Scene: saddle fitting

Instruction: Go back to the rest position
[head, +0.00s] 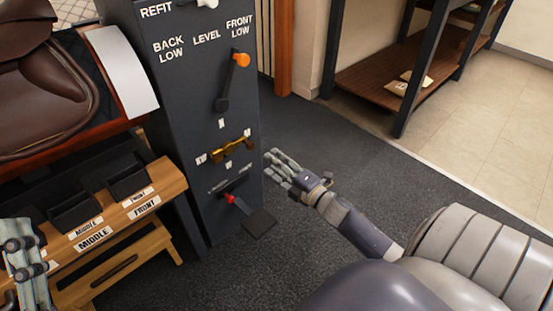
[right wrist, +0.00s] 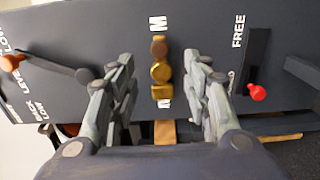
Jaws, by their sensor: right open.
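My right gripper (head: 275,172) is open and empty just to the right of a dark grey control cabinet (head: 180,85). In the right wrist view my right gripper (right wrist: 158,68) has its fingers spread, with a brass handle (right wrist: 160,72) seen between them. The brass handle (head: 232,148) is on the cabinet front, and the fingers look apart from it. My left gripper (head: 25,262) shows only partly at the lower left edge, by the wooden bench, and its jaws are unclear.
The cabinet has an orange-knobbed lever (head: 233,82) and a red-knobbed lever (head: 231,199). A brown saddle (head: 35,70) and a wooden bench (head: 165,190) with black bins stand at left. A shelf (head: 375,75) stands behind. Dark floor (head: 330,150) around my right arm is clear.

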